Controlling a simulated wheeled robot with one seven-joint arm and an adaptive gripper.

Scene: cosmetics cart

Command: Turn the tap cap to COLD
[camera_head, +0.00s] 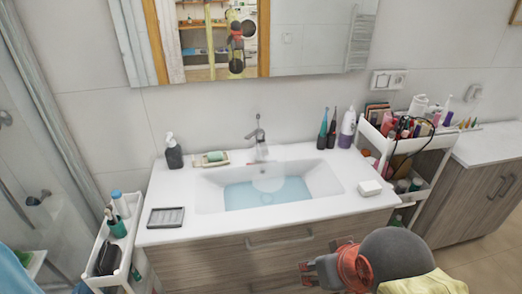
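The metal tap (260,149) stands at the back edge of the white washbasin, in the middle of the head view. Its cap (257,132) is at the top of the tap, with a thin lever pointing up. Any HOT or COLD marking is too small to read. My gripper (307,274) is at the lower right, in front of the cabinet and well away from the tap, not touching it. Its fingers are small and dark, so I cannot tell whether they are open or shut.
The basin (325,180) holds bluish water, with a pale blurred patch under the tap. A soap dispenser (173,152), soap dish (211,158) and several bottles (347,128) flank the tap. A loaded cart (440,150) stands right. The counter's front edge lies between my gripper and the tap.

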